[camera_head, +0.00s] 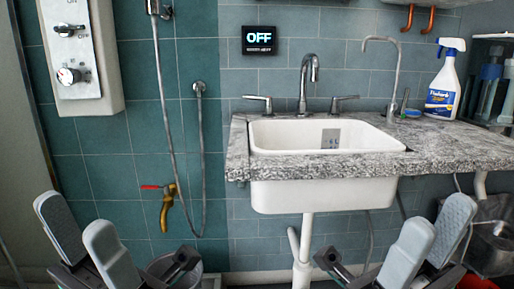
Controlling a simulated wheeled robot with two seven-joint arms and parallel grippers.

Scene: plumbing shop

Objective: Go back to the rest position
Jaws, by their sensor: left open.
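My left gripper (73,216) is at the lower left, in front of the teal tiled wall. Its two grey finger pads stand apart, with nothing between them. My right gripper (439,214) is at the lower right, in front of the area below the counter. Its two pads are also apart and nothing is held between them. Both grippers point upward in the picture and appear clear of the sink and counter.
A white sink (300,196) is set in a grey stone counter (440,151) with a faucet (307,85). A spray bottle (443,84) stands on the counter. A yellow valve (167,207) and shower hose (171,110) are on the left wall. A bucket (190,278) stands below.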

